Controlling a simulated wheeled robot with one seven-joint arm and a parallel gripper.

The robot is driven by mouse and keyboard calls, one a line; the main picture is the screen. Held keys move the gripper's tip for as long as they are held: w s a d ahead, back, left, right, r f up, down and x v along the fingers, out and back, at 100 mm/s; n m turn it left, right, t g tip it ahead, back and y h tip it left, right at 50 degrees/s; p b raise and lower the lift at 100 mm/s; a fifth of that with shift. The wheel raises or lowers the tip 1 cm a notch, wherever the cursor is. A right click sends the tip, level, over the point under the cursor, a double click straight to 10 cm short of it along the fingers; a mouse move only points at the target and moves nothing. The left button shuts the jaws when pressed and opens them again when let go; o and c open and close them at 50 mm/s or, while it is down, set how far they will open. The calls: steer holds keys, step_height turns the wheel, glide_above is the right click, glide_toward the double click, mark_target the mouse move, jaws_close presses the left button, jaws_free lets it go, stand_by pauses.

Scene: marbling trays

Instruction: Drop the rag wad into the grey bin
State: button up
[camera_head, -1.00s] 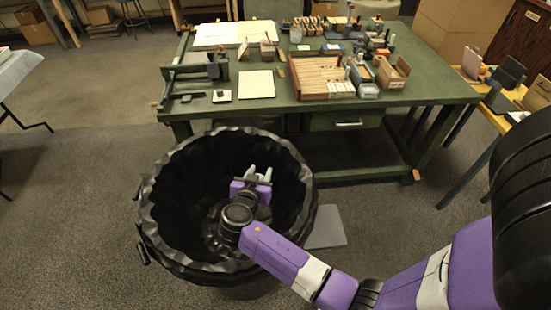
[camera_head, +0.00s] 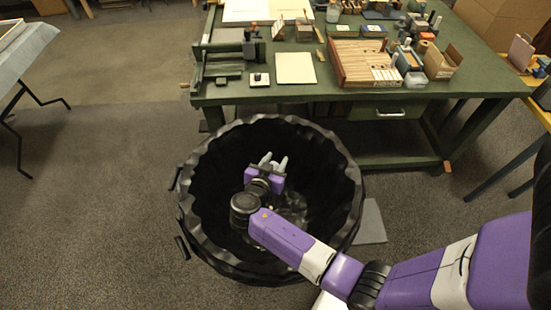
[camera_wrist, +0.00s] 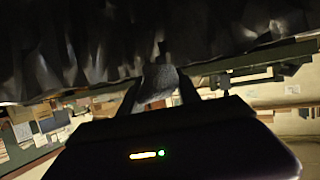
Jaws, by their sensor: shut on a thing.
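The bin (camera_head: 192,205) is a large round tub with a crumpled black liner folded over its rim, standing on the floor in the middle of the head view. My gripper (camera_head: 273,161) shows within the bin's opening, fingers pointing toward its far side. In the wrist view my gripper (camera_wrist: 157,92) is shut on the rag wad (camera_wrist: 157,80), a small grey lump between the dark fingers. The liner also fills the top of the wrist view (camera_wrist: 90,45).
A green workbench (camera_head: 270,93) with trays, boxes and tools stands just behind the bin. A table with a pale cover (camera_head: 25,48) is at the left. A flat grey piece (camera_head: 371,222) lies on the floor right of the bin. The carpet at left is clear.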

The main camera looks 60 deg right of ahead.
mark_target(276, 166)
steer(key=shift+f+b, duration=0.7)
steer(key=shift+f, duration=0.8)
steer(key=o, duration=1.4)
steer(key=v, duration=0.8)
steer(key=shift+b, duration=0.45)
steer(key=shift+d, duration=0.1)
